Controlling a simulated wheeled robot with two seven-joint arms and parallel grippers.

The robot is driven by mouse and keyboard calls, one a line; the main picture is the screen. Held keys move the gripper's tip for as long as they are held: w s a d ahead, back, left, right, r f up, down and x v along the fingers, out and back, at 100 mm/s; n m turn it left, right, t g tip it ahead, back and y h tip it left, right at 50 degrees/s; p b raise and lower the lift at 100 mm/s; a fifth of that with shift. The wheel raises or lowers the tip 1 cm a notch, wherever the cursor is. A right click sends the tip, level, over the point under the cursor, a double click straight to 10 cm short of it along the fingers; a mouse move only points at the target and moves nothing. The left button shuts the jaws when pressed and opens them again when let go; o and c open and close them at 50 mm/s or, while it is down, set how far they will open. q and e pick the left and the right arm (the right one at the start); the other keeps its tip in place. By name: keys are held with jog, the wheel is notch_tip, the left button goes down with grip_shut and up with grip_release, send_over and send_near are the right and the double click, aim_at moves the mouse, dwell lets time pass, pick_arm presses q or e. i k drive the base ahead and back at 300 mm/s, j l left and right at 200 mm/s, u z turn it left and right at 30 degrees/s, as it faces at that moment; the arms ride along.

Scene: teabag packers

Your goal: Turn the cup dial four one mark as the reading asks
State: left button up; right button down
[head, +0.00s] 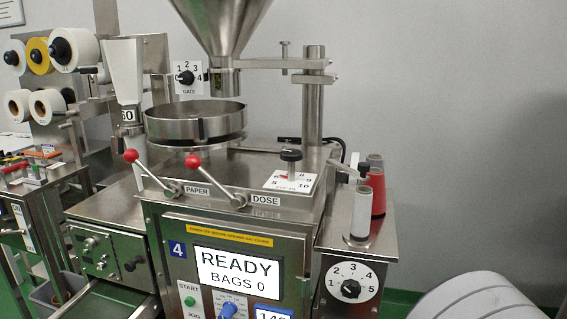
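The cup dial appears to be the black knob (291,156) on a short upright stem over a white scale plate (290,181) on the top of machine four. Figures 5, 8, 9 and 10 show on the plate; the knob hides others, and the small lettering below is unreadable. A small red mark shows by the stem; I cannot tell the exact setting. The blue "4" sign (177,248) is on the machine's front. The screen (238,271) reads "READY BAGS 0". A blue readout (272,312) below is cut off by the frame edge. Neither gripper is in view.
Red-knobbed PAPER (131,156) and DOSE (193,162) levers stand left of the dial. A gate dial (185,77) is behind, a 1-to-5 dial (350,289) at front right. Thread spools (362,212) and a steel post (313,100) flank the plate.

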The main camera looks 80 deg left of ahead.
aim_at(292, 155)
jog(key=k+u, duration=0.15)
jog(key=u, duration=2.5)
